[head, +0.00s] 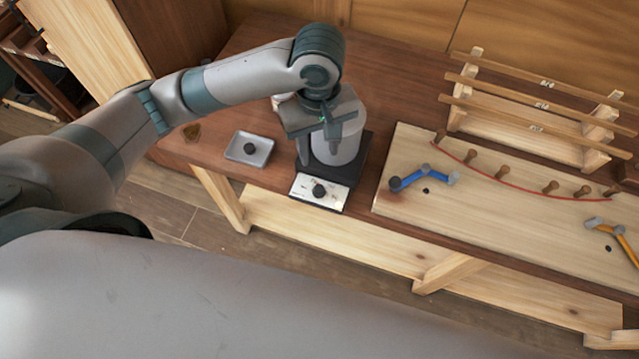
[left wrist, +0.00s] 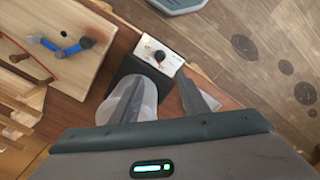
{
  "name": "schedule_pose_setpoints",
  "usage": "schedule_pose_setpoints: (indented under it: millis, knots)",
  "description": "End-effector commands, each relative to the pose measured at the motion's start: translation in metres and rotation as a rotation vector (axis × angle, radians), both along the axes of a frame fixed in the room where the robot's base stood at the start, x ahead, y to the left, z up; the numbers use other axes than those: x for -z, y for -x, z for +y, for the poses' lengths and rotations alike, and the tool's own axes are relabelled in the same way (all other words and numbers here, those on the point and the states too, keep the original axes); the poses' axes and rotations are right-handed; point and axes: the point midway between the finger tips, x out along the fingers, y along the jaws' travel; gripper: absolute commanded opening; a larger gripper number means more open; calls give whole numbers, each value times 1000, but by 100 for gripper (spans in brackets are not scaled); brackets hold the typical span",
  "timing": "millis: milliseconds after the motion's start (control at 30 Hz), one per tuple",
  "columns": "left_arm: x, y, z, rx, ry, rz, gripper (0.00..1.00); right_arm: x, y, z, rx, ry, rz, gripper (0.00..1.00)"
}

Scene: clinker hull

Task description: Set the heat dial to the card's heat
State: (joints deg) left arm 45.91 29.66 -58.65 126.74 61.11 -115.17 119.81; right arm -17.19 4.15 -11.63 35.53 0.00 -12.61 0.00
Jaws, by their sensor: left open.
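The heat dial is a black knob (head: 319,191) on a white marked panel (head: 331,203) at the front of a dark unit (head: 355,174). A pale cylindrical vessel (head: 343,150) stands on that unit. My left gripper (head: 322,140) is open and points down over the unit, behind the dial and apart from it. In the left wrist view the knob (left wrist: 159,55) lies beyond the two spread fingers (left wrist: 165,92), with nothing held on it. The panel's marks are too small to read. I cannot make out a heat card. My right gripper is out of view.
A grey tray (head: 262,158) with a black round piece sits left of the unit. To the right lies a pale board (head: 480,215) with pegs, a red line, a blue jointed piece (head: 424,176) and a yellow one (head: 624,243). A slatted rack (head: 530,103) stands behind.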

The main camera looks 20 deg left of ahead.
Motion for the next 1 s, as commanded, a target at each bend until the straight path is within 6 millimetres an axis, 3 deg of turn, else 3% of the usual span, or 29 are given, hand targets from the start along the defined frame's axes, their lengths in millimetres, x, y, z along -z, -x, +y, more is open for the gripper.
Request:
schedule_pose_setpoints:
  millis: [467, 900, 1000]
  knots:
    - [46, 1, -1, 0, 2, 4, 41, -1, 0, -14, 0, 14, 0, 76]
    - [118, 2, -1, -1, 1, 6, 41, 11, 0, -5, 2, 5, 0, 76]
    - [130, 1, 1, -1, -3, 5, 41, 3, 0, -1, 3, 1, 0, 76]
